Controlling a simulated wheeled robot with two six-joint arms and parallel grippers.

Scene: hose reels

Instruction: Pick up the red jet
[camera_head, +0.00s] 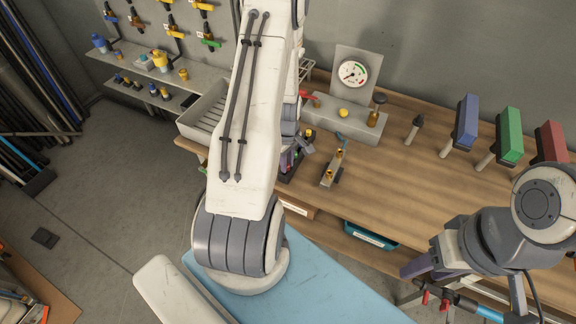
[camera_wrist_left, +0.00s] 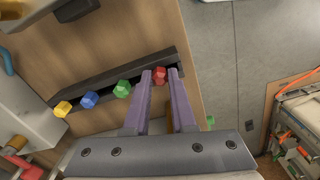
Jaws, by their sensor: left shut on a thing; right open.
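The red jet (camera_wrist_left: 160,75) is a small hexagonal-headed piece, seen between the purple fingertips of my left gripper (camera_wrist_left: 160,76), which is shut on it. It is at the right end of a dark rack (camera_wrist_left: 145,68) in the left wrist view; I cannot tell whether it is seated or raised. A green jet (camera_wrist_left: 122,88), a blue jet (camera_wrist_left: 89,98) and a yellow jet (camera_wrist_left: 62,108) stand along the same rack. In the head view my left gripper (camera_head: 289,158) is small and partly hidden by my arm. My right gripper (camera_head: 412,268) is open at the lower right.
The wooden bench (camera_head: 455,195) holds a pressure gauge (camera_head: 353,73) on a grey block and a small fixture with brass fittings (camera_head: 333,168). A teal bin (camera_head: 369,235) sits under the bench edge.

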